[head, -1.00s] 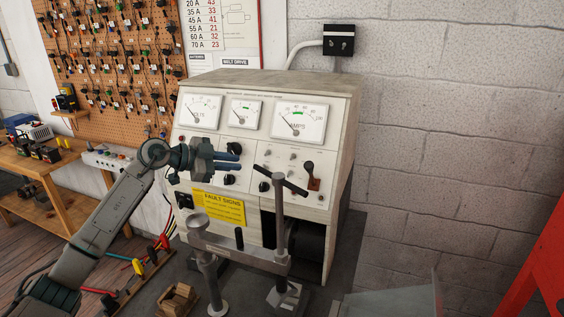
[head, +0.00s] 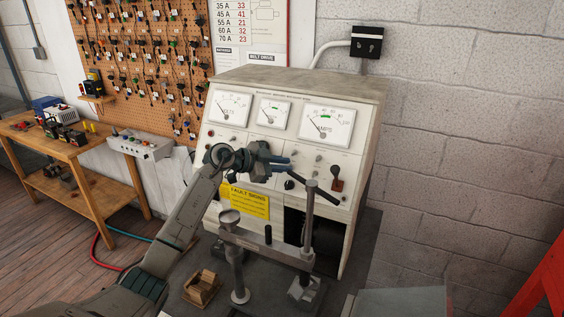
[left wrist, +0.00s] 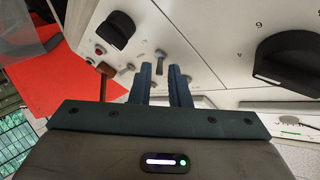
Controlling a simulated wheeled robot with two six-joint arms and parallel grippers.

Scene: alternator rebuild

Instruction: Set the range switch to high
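The white test bench panel (head: 240,150) carries meters, knobs, small toggle switches and a brown-handled lever (head: 336,185). I cannot read which control is the range switch. A small metal toggle (head: 318,157) stands right of my left gripper (head: 288,164). In the left wrist view, a toggle (left wrist: 161,56) stands just beyond my left fingertips (left wrist: 162,72), roughly in line with the gap between them. The fingers are parted by a narrow gap, with nothing seen between them. I cannot tell whether they touch the toggle. My right gripper is not in view.
Black knobs (left wrist: 116,28) and (left wrist: 290,55) flank the toggle in the left wrist view. A metal clamp stand with a T-handle (head: 308,225) rises close before the panel, below my left gripper. A yellow sign (head: 248,202) is on the panel. A red frame (head: 540,290) stands at right.

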